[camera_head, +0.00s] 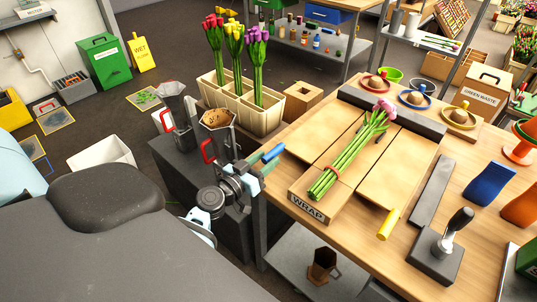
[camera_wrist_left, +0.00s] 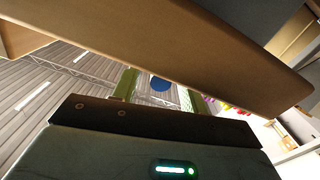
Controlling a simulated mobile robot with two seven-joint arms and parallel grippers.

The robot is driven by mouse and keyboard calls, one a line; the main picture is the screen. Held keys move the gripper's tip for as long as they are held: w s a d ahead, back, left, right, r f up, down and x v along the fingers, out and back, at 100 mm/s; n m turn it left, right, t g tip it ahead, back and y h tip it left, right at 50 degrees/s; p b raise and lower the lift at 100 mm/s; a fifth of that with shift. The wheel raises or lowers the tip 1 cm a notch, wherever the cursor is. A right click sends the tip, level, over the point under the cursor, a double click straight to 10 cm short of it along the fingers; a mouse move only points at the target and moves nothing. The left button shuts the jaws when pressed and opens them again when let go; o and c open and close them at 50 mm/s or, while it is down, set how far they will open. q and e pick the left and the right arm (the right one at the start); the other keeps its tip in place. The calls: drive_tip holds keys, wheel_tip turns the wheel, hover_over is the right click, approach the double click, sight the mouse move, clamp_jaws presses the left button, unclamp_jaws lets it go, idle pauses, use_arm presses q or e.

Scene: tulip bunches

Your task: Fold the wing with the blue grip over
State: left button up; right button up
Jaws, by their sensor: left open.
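The wrap board, labelled WRAP (camera_head: 307,206), lies on the wooden table with a flat wing on each side. The left wing (camera_head: 318,140) lies open, and its blue grip (camera_head: 273,153) sticks out past the table's left edge. The right wing (camera_head: 398,172) lies open with a yellow grip (camera_head: 388,224). A pink tulip bunch (camera_head: 350,150), tied with a red band, lies along the middle. My left gripper (camera_head: 258,171) is open right at the blue grip. In the left wrist view the round blue grip end (camera_wrist_left: 160,83) shows between the open fingers, below a brown panel. My right gripper is not in view.
Steel jugs with red handles (camera_head: 217,135) and a wooden tulip box (camera_head: 243,105) stand close behind my left gripper. A black stamp-like tool (camera_head: 437,258) and a dark bar (camera_head: 430,192) lie right of the board. Small hat-like items (camera_head: 413,98) stand behind.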

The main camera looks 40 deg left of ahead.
use_arm(q)
drive_tip(key=shift+w+d, duration=0.1)
drive_tip(key=shift+w, duration=1.15)
clamp_jaws()
